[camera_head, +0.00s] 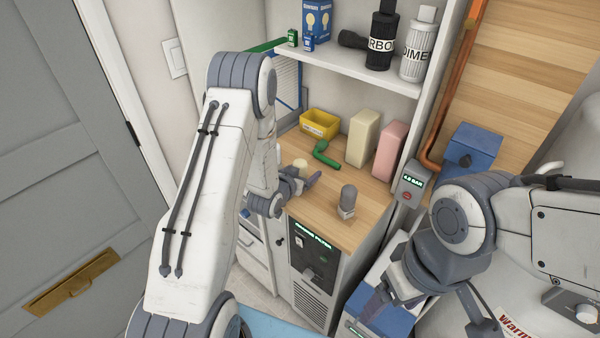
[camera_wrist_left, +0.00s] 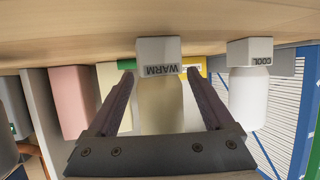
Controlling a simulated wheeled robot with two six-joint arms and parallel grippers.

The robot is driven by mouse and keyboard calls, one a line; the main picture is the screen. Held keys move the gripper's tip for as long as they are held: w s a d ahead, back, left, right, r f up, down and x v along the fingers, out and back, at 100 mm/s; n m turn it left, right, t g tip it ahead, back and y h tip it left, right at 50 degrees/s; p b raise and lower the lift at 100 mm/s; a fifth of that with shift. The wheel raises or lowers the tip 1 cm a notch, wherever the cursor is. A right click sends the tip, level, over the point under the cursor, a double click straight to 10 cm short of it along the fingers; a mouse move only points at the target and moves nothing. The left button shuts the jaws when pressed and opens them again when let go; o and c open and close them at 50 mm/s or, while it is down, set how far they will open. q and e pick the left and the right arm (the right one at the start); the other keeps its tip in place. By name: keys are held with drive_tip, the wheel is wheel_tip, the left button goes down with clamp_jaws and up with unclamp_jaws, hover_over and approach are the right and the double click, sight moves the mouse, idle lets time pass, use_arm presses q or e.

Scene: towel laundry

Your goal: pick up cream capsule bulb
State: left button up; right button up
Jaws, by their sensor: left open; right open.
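The cream capsule bulb (camera_wrist_left: 160,105) sits on a small white base marked WARM (camera_wrist_left: 158,57), in the middle of the left wrist view, which shows the scene upside down. My left gripper (camera_wrist_left: 163,100) is open, with one finger on each side of the bulb and gaps to both fingers. In the head view the bulb's top (camera_head: 300,165) shows just behind my left gripper (camera_head: 300,184), over the wooden counter. My right gripper (camera_head: 374,304) is open, low at the right, away from the counter, and partly hidden by its own wrist.
A white bulb (camera_wrist_left: 248,97) on a COOL base (camera_wrist_left: 250,52) stands beside it. A grey capsule (camera_head: 348,195) stands on the counter's front. Behind are a green bent handle (camera_head: 326,154), yellow bin (camera_head: 319,124), cream block (camera_head: 362,138) and pink block (camera_head: 389,150). A shelf (camera_head: 350,68) overhangs.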

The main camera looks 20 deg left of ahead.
use_arm(q)
clamp_jaws()
